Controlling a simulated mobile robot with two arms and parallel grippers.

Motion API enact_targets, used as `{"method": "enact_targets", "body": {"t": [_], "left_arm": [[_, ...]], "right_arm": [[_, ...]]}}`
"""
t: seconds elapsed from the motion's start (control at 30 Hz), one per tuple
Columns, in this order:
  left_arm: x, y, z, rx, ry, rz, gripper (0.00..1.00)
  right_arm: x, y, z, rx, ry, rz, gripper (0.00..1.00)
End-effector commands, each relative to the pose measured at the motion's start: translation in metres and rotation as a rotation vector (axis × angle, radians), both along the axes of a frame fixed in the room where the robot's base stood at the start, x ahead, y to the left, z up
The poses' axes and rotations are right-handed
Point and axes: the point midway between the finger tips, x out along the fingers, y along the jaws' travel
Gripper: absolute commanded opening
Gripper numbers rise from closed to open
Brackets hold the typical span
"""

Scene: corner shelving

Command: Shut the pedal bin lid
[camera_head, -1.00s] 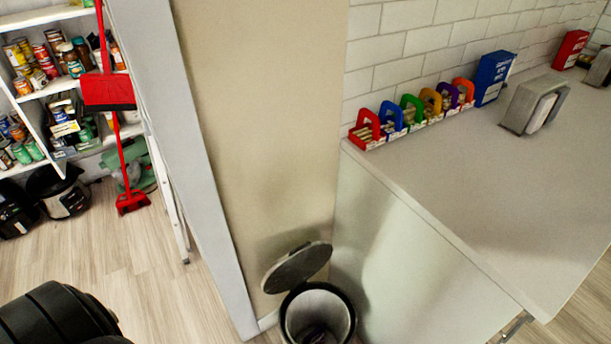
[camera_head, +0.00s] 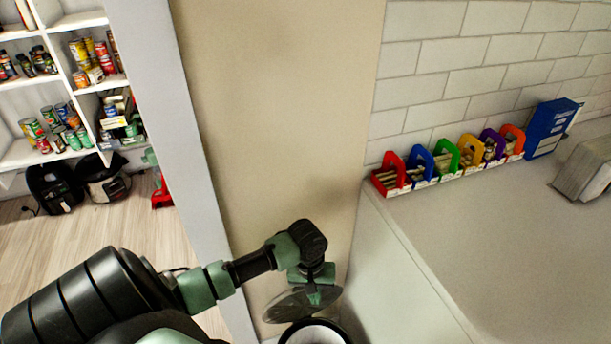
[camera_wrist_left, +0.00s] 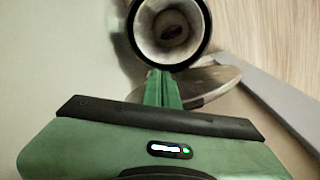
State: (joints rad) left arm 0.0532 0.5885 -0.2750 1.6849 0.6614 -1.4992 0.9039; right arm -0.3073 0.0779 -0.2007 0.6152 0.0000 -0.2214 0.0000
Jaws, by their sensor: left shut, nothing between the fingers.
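The pedal bin (camera_head: 316,334) stands at the foot of the beige wall, its round dark rim partly cut off by the lower edge of the head view. Its grey lid (camera_head: 283,307) stands open and tilted back toward the wall. In the left wrist view the bin's open mouth (camera_wrist_left: 171,32) is at the top and the lid (camera_wrist_left: 218,84) shows below it, beside the fingers. My left gripper (camera_head: 317,296) is shut and empty, pointing down at the lid, in front of part of it. Its green fingers (camera_wrist_left: 162,88) overlap the lid; I cannot tell whether they touch. My right gripper is not in view.
A pale counter (camera_head: 480,235) stands to the right of the bin, with several coloured carriers (camera_head: 447,156) along its back. A wall edge (camera_head: 190,160) stands to the left, with pantry shelves (camera_head: 60,80) beyond it. Open wooden floor (camera_head: 50,225) lies at the left.

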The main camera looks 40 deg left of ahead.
Motion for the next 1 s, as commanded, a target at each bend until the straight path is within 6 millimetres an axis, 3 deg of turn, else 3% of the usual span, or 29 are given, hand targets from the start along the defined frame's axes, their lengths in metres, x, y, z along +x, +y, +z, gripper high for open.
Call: {"method": "enact_targets", "body": {"t": [0.03,0.2,0.37,0.47,0.8,1.0], "left_arm": [[0.013,0.019,0.019,0.008,0.018,0.08,0.0],[0.034,0.06,0.071,0.003,0.1,0.341,0.0],[0.037,0.074,0.092,-0.003,0.141,0.459,0.0],[0.037,0.075,0.087,-0.005,0.148,0.476,0.0],[0.033,0.067,0.027,-0.006,0.147,0.473,0.0],[0.032,0.065,0.003,-0.004,0.145,0.472,0.0]], "right_arm": [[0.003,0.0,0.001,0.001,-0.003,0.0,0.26],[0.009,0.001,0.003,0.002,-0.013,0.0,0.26],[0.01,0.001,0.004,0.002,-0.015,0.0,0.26],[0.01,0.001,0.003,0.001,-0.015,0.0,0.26],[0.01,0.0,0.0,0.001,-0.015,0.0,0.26],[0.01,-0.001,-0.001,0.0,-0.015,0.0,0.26]]}}
